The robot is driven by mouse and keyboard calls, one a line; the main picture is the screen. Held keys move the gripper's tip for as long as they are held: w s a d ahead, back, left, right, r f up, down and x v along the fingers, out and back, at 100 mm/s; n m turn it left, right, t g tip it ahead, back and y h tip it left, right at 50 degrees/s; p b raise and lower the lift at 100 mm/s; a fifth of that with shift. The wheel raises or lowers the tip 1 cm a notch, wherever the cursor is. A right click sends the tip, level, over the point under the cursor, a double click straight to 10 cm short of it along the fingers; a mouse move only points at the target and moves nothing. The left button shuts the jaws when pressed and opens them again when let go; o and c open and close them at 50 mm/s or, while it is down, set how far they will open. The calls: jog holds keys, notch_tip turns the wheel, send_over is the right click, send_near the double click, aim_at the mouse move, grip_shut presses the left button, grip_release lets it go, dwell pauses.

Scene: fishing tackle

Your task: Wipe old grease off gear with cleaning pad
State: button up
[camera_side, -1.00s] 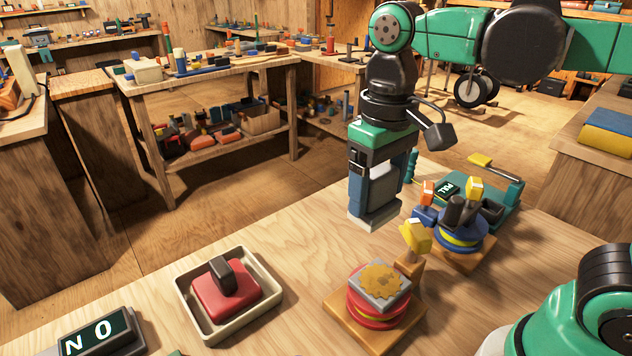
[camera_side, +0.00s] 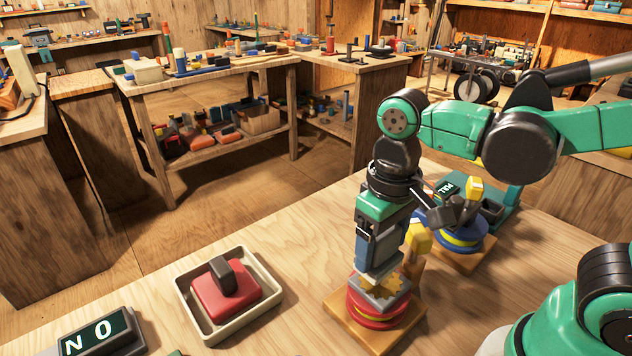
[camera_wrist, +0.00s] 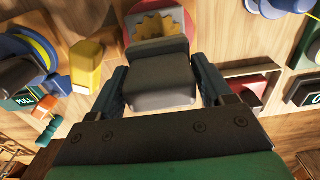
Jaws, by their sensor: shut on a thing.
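My gripper (camera_side: 378,258) points down and is shut on the cleaning pad. In the wrist view, the pad's dark grey block (camera_wrist: 160,75) sits between the two fingers of my gripper (camera_wrist: 163,88). The toothed, yellow-brown gear (camera_side: 394,283) lies on a grey square plate on top of a red and yellow round stand (camera_side: 372,312). The pad is right over the gear and hides part of it; I cannot tell whether it touches. The gear's toothed edge (camera_wrist: 160,24) shows beyond the pad in the wrist view.
A red block with a dark handle (camera_side: 226,290) sits in a cream tray (camera_side: 188,312) to the left. A dark sign box (camera_side: 98,334) stands at front left. A blue and yellow round stand (camera_side: 462,240) and a yellow block (camera_side: 419,238) are close behind. The bench between tray and stand is clear.

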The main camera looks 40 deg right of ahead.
jog(key=shift+f, duration=1.2)
jog(key=shift+s+r, duration=0.2)
jog(key=shift+s, duration=0.25)
jog(key=shift+c, duration=0.6)
jog(key=shift+s+f, duration=0.2)
jog(key=shift+s, duration=0.15)
jog(key=shift+s+r, duration=0.15)
jog(key=shift+s, duration=0.9)
jog(key=shift+w+d, duration=0.1)
jog(key=shift+w, duration=1.9)
jog(key=shift+s, duration=2.15)
jog(key=shift+w, duration=2.15)
jog(key=shift+s+r, duration=0.15)
jog(key=shift+r, duration=3.95)
